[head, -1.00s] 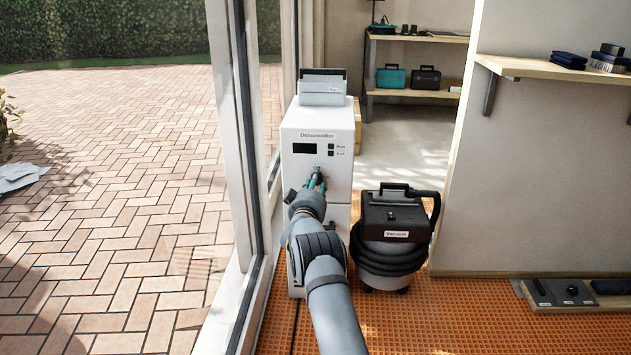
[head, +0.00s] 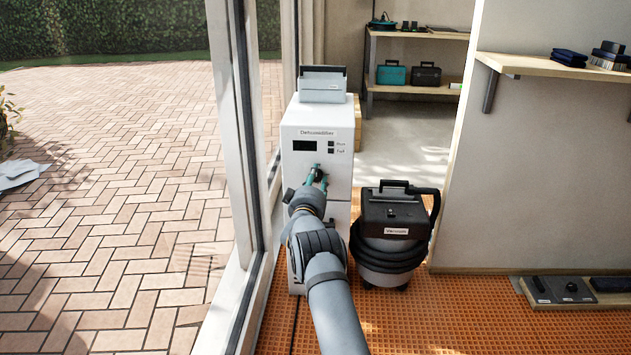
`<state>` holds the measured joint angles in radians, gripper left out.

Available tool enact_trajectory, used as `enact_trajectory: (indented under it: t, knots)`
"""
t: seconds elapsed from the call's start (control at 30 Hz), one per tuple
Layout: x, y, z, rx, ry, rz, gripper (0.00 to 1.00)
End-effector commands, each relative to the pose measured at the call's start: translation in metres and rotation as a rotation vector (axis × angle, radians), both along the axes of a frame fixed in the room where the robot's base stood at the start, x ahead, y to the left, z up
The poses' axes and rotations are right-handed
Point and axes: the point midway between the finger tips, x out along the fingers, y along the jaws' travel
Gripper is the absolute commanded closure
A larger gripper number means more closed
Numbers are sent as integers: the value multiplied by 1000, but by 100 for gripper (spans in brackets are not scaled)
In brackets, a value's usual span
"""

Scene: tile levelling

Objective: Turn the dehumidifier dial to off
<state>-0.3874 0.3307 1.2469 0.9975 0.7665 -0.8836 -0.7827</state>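The white dehumidifier (head: 293,172) stands beside the window frame, with a dark display and a name label on its front. Its black dial (head: 317,172) shows just beyond my fingertips; its pointer setting is too small to read. My gripper (head: 316,182) is at the front of the dehumidifier, just below the dial as seen here. Its teal fingers are spread apart, one to each side of the dial's lower edge. I cannot tell whether they touch it. My wrist hides the panel below.
A black and grey vacuum (head: 394,215) with a coiled hose stands close on the right. The window frame (head: 236,130) is close on the left. A grey box (head: 322,88) sits on top of the dehumidifier. Orange matting (head: 480,310) covers the floor.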

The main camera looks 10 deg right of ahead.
Motion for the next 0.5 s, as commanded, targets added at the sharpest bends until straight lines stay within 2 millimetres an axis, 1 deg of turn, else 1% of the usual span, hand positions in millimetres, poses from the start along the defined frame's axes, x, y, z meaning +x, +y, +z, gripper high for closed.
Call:
enact_trajectory:
  t: [0.03, 0.2, 0.5]
  knots:
    - [0, 0, -1, 1, 1, 0, 62]
    - [0, 0, -3, 3, 5, 0, 52]
    - [-1, 0, -4, 4, 7, -1, 51]
